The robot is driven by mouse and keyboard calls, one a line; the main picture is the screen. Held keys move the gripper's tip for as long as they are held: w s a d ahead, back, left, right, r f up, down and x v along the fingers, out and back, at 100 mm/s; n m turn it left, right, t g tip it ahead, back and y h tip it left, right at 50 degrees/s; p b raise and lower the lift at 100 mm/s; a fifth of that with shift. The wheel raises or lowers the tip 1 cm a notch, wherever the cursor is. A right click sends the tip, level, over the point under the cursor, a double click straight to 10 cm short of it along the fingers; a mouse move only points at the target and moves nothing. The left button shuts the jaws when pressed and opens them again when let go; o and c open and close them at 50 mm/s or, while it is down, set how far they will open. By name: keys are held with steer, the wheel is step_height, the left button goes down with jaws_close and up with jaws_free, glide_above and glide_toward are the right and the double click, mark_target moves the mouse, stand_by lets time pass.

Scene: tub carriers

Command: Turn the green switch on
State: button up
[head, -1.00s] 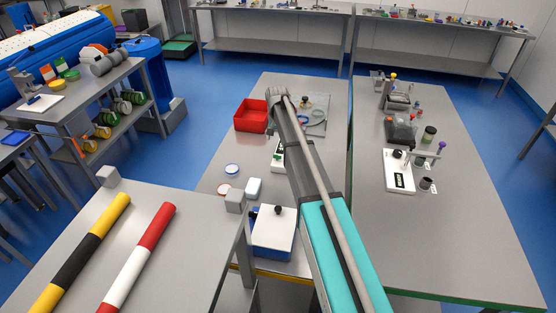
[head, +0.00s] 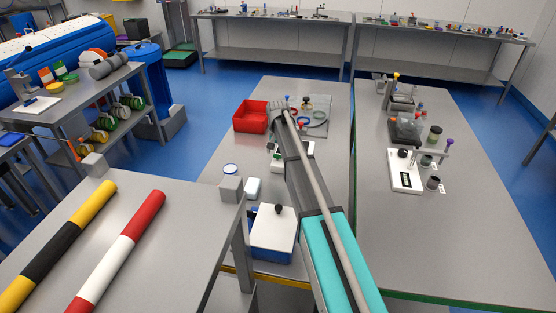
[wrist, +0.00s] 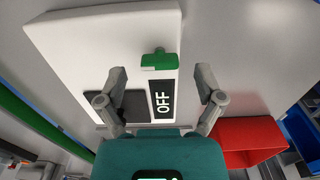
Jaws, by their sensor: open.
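The green switch (wrist: 160,62) is a small green lever on a white panel (wrist: 75,40) in the wrist view. A black label reading OFF (wrist: 162,99) lies just below it. My gripper (wrist: 160,76) is open, with one finger on each side of the switch. The fingers look apart from the switch; their exact height above the panel I cannot tell. In the head view the white panel (head: 309,149) is mostly hidden behind my arm, and the switch cannot be made out there.
A red bin (head: 250,117) stands to the left of the panel and also shows in the wrist view (wrist: 247,138). A white box with a black knob (head: 273,233) and a grey cube (head: 230,189) are nearer on the same table (head: 235,150). Another white device (head: 404,171) stands on the right table.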

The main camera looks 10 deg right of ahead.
steer(key=shift+f+b, duration=0.7)
steer(key=shift+f, duration=0.25)
steer(key=shift+c, duration=0.2)
steer(key=c, duration=1.1)
